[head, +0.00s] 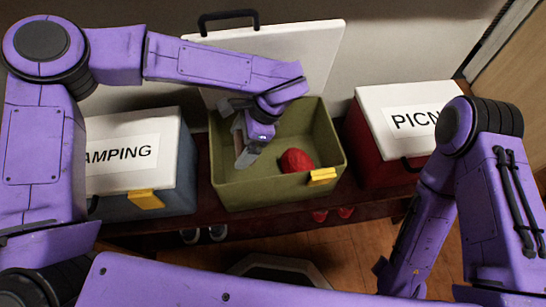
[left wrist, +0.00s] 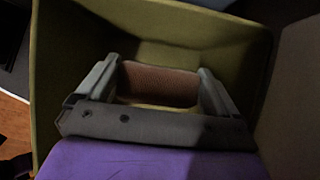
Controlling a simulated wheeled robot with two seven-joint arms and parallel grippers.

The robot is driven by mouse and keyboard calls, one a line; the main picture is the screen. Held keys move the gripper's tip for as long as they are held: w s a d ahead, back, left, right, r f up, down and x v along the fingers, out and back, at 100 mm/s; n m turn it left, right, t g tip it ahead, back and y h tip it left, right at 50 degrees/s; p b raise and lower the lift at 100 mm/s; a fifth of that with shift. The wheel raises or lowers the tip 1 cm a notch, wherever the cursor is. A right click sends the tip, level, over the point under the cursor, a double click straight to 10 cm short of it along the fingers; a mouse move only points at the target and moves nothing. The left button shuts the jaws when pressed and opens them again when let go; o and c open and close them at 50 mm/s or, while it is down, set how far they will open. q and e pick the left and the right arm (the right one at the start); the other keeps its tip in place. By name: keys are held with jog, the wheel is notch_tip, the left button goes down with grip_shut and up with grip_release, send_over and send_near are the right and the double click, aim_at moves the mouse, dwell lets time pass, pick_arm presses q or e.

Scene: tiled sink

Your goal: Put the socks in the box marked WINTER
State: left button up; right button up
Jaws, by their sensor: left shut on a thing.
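An olive-green box (head: 276,190) stands in the middle with its white lid (head: 300,45) raised; no WINTER lettering shows. My left gripper (head: 241,133) is down inside its left part. In the left wrist view, the gripper (left wrist: 155,88) is shut on a reddish-brown ribbed cloth thing, apparently socks (left wrist: 158,85), with the olive walls around it. In the head view the held socks are mostly hidden by the gripper. A red rounded bundle (head: 297,160) lies in the box, right of the gripper. My right arm shows at the right, but its gripper is not visible.
A closed grey-blue box with a partly hidden label reading "AMPING" (head: 125,152) stands left. A closed red box with a partly hidden label reading "PICN" (head: 415,120) stands right. Dark shoes (head: 205,234) and red ones (head: 333,214) are below the bench.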

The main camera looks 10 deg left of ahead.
pick_arm(q)
notch_tip(320, 180, down, 10)
jog(key=shift+s+r+b, duration=0.1)
jog(key=shift+b, duration=0.9)
jog(key=o, duration=0.6)
jog(key=shift+o, duration=0.4)
jog(key=p+v, duration=0.2)
jog(key=v, duration=1)
jog(key=shift+r, duration=0.1)
